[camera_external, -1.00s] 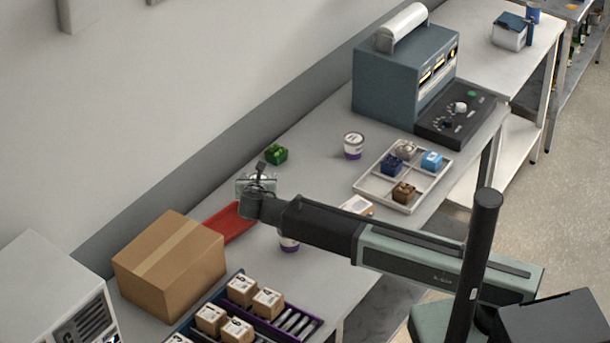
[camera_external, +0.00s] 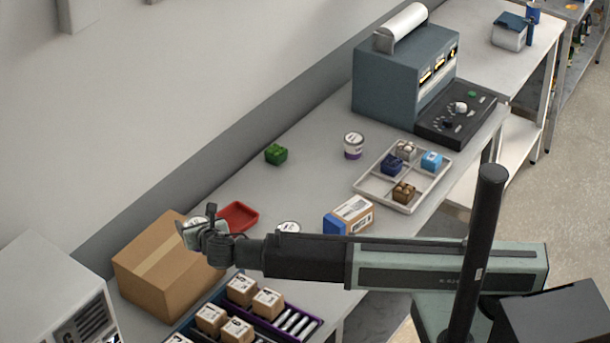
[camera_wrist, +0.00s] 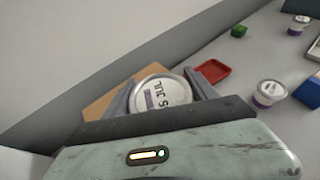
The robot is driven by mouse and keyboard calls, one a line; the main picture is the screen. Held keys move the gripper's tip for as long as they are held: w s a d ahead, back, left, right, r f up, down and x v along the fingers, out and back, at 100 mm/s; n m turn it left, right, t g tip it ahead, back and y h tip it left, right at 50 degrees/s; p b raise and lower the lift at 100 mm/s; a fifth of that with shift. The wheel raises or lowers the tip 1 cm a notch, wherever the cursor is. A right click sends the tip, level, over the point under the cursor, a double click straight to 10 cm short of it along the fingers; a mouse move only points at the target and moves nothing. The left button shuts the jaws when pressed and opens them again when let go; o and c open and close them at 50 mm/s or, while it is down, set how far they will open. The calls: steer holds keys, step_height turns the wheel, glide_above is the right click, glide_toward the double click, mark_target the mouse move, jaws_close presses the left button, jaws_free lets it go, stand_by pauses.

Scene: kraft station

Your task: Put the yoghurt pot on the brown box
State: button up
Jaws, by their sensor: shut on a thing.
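My gripper (camera_external: 196,232) is shut on a yoghurt pot (camera_wrist: 163,93), whose white lid with dark lettering faces the camera in the wrist view. In the external view the held pot (camera_external: 187,236) shows as a small pale shape at the gripper's end, partly covered by the fingers. The brown box (camera_external: 160,275) is a closed carton with a paler tape strip, below the gripper near its right back part. In the wrist view the brown box (camera_wrist: 102,104) shows behind and left of the pot. I cannot tell whether pot and box touch.
A red tray (camera_external: 240,215) lies just beyond the box. Another pot (camera_external: 289,226) is partly behind my arm; a third (camera_external: 353,147) stands farther back. A crate of small cartons (camera_external: 300,323) is in front. A blue-and-white carton (camera_external: 350,214) and a divided tray (camera_external: 371,187) are right.

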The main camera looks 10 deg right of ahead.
steer(key=w+a, duration=0.2)
steer(key=a, duration=0.1)
steer(key=w+a, duration=0.2)
steer(key=a, duration=0.1)
steer(key=w+a+f, duration=0.1)
steer(key=w+a, duration=0.1)
steer(key=a, duration=0.1)
steer(key=shift+b, duration=0.4)
steer(key=f+b, duration=0.4)
steer(key=shift+w+a, duration=0.15)
steer(key=shift+a, duration=0.1)
steer(key=shift+r, duration=0.2)
steer(key=o, duration=1.1)
steer(key=shift+f, duration=0.2)
steer(key=o, duration=0.4)
steer(key=shift+r, duration=0.2)
steer(key=p+v, duration=0.5)
steer(key=v, duration=0.7)
